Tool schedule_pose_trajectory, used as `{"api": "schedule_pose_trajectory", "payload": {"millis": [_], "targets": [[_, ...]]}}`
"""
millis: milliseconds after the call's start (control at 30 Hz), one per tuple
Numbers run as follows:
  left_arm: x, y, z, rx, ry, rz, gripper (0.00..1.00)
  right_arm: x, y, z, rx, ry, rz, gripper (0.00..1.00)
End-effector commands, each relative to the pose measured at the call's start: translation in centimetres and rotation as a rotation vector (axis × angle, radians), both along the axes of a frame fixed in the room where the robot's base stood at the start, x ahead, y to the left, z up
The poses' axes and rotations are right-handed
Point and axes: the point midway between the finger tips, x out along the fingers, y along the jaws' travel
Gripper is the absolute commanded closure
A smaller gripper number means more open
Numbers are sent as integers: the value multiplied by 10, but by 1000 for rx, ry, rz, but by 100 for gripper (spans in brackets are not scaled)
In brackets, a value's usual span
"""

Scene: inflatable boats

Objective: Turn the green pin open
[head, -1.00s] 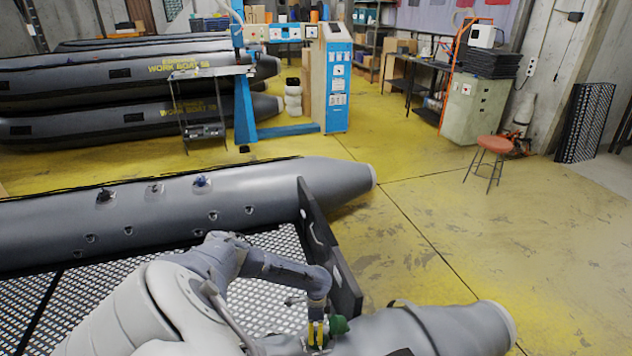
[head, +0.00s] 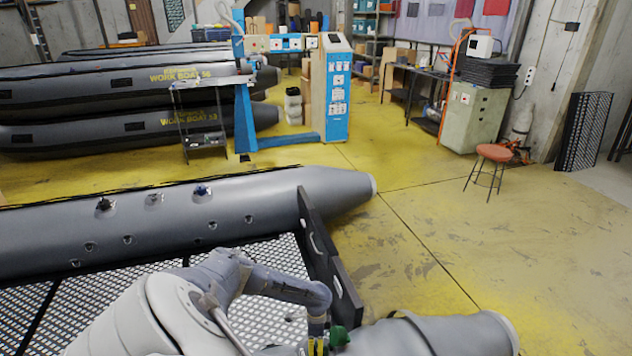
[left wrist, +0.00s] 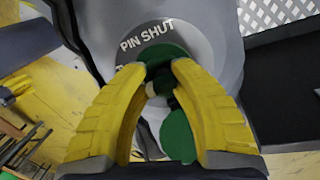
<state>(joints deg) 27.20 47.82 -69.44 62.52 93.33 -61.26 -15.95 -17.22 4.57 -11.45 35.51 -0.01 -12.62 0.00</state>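The left wrist view shows a green pin (left wrist: 179,138) on a round grey plate (left wrist: 190,40) marked "PIN SHUT", set on a grey tube. My left gripper (left wrist: 158,68) has its yellow fingertips close together, one on each side of the pin's upper part. A dark stem and green parts show between the fingers; the right finger covers some of the green. Whether the tips press on the pin I cannot tell. In the head view the green pin (head: 339,336) is just right of my left gripper (head: 316,346), at the bottom edge. My right gripper is out of view.
A grey boat tube (head: 420,335) lies right of the pin, and another tube (head: 150,215) runs across behind my arm. A black upright board (head: 328,255) stands close behind the gripper.

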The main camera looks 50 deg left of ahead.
Motion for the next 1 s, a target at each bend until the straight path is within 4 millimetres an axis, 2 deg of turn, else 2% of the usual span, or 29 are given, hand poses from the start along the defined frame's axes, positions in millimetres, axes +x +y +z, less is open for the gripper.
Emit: {"api": "schedule_pose_trajectory", "payload": {"millis": [33, 133, 567, 867, 1000], "targets": [[1, 1, 0, 2, -1, 1, 89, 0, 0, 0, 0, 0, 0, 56], [1, 2, 0, 2, -2, 1, 100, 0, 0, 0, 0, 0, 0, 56], [3, 7, 2, 11, -4, 18, 100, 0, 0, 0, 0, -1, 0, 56], [4, 8, 3, 31, 35, 246, 100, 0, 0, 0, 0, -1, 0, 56], [2, 6, 2, 30, 39, 241, 86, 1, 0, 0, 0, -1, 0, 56]]}}
